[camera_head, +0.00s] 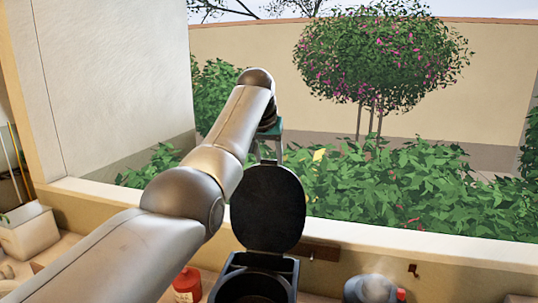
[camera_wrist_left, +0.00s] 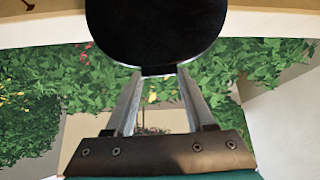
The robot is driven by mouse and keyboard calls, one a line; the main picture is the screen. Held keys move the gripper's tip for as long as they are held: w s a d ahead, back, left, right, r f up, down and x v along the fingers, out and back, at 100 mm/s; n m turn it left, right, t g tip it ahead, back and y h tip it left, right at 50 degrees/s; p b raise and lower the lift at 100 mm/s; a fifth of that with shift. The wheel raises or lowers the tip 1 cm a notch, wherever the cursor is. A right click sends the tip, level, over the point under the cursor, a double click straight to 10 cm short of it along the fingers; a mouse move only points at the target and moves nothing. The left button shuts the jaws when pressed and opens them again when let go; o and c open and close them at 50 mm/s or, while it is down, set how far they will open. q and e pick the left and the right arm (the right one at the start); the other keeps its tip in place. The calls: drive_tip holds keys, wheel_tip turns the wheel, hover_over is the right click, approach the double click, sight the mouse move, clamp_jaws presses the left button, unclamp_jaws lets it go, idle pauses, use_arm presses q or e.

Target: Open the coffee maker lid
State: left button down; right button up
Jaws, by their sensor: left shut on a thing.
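The black coffee maker (camera_head: 252,278) stands on the surface below the window. Its round black lid (camera_head: 268,208) is raised about upright at the back of the opening. My left gripper (camera_head: 268,158) is at the top edge of the lid. In the left wrist view, the lid (camera_wrist_left: 155,30) fills the top middle, and the fingertips of my left gripper (camera_wrist_left: 158,72) are closed on a small tab at its edge. The open top of the coffee maker shows a dark round cavity. My right gripper is not in view.
A red container (camera_head: 187,284) stands left of the coffee maker, and a grey-blue rounded object (camera_head: 370,289) stands to its right. A white box (camera_head: 28,230) is at the far left. The window sill (camera_head: 400,243) runs behind, with plants outside.

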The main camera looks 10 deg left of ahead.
use_arm(q)
drive_tip(key=shift+r, duration=0.4)
drive_tip(key=c, duration=0.6)
unclamp_jaws()
drive_tip(key=o, duration=0.4)
drive_tip(key=shift+f, duration=0.3)
drive_tip(key=shift+c, duration=0.2)
drive_tip(key=b+v, duration=0.5)
drive_tip(key=v, duration=1)
drive_tip(key=shift+r, duration=0.2)
